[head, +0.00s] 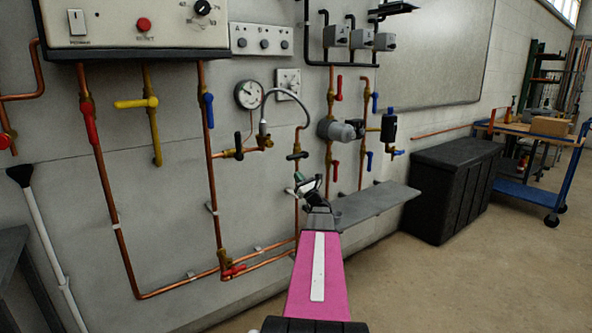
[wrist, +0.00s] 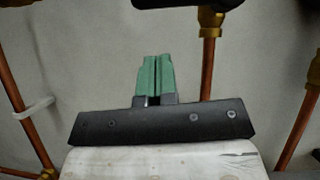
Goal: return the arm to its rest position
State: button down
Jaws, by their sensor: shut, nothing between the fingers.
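My arm, with its pink link, reaches forward from the bottom centre of the head view toward the wall of copper pipes. My gripper (head: 299,178) is at its far end, small in the head view, in front of the pipework below a black-handled valve (head: 297,156). In the wrist view my gripper (wrist: 155,78) shows two green fingers side by side and touching, with nothing between them. Copper pipe (wrist: 207,70) with a brass fitting (wrist: 211,20) stands behind the fingers. The exact gap between fingers and pipe cannot be told.
A grey shelf (head: 375,204) juts from the wall right of my gripper. A black chest (head: 452,190) stands farther right, then a blue trolley (head: 535,190). A pressure gauge (head: 248,94) and a boiler box (head: 130,24) are on the wall. The floor (head: 450,285) at lower right is clear.

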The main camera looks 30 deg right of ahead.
jog(key=a+v, duration=0.1)
jog(key=v, duration=0.7)
jog(key=shift+d+f, duration=0.15)
jog(key=shift+d, duration=0.1)
jog(key=shift+a, duration=0.1)
jog(key=a+f+n+g+y, duration=0.2)
jog(key=a+f+n+g, duration=0.3)
jog(key=a, duration=0.6)
jog(key=a+f+n+g+y, duration=0.4)
jog(key=a+n, duration=0.3)
jog(key=a, duration=0.4)
jog(key=a+f+n+g+y, duration=0.1)
jog(key=a+f+n+g, duration=0.4)
jog(key=a, duration=0.6)
jog(key=s+a+f+n+g+h, duration=0.4)
jog(key=s+a+n+g+h, duration=0.1)
jog(key=s+n, duration=0.2)
jog(key=s+a+f+n+g+h, duration=0.5)
jog(key=s+a+n, duration=0.1)
jog(key=s+n, duration=0.2)
jog(key=shift+s+n+h, duration=0.2)
jog(key=shift+n+h, duration=0.1)
jog(key=shift+h, duration=0.1)
jog(key=shift+f, duration=0.1)
